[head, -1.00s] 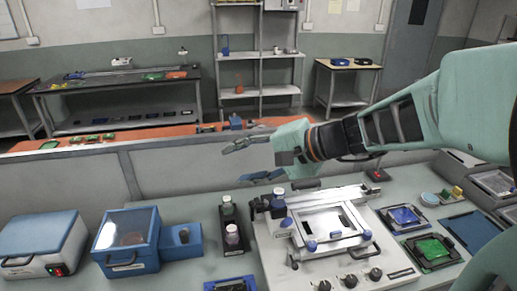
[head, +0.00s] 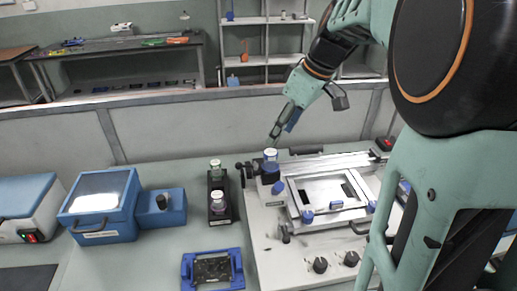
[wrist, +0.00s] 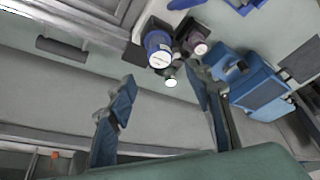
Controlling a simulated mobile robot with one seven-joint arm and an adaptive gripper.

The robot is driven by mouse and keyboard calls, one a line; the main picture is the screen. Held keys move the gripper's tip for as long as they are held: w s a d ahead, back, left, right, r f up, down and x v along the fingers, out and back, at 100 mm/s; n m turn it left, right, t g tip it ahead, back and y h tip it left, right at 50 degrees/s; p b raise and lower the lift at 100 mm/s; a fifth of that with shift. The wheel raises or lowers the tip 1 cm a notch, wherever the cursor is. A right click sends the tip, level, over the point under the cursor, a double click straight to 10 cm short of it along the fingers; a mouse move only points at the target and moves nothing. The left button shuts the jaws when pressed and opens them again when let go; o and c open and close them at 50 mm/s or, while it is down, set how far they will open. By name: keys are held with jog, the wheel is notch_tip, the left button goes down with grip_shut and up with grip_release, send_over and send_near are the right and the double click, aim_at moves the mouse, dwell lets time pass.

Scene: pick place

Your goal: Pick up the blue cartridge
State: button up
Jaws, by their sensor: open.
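The blue cartridge (head: 270,161), a short cylinder with a pale top, stands upright in a dark holder at the left back corner of the white bench device. In the wrist view it shows as a blue cylinder with a white round end (wrist: 158,48), beyond the fingertips and between their lines. My gripper (head: 276,137) is just above and behind it in the head view, pointing down. In the wrist view my gripper (wrist: 160,90) has its two blue fingers spread wide with nothing between them. The fingers appear clear of the cartridge.
The white device (head: 262,232) carries a framed plate and knobs. A black rack (head: 230,212) with two capped vials stands close left. Farther left are a small blue box (head: 175,216) and a blue lidded box (head: 128,218). A blue-framed tray (head: 240,270) lies in front.

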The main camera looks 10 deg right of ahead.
aim_at(272, 152)
jog(key=x, duration=0.3)
jog(key=shift+a+f, duration=0.25)
jog(key=shift+f, duration=0.1)
jog(key=shift+d+x, duration=0.2)
jog(key=shift+x, duration=2.6)
jog(key=shift+f, duration=0.1)
jog(key=shift+c, duration=0.2)
grip_shut()
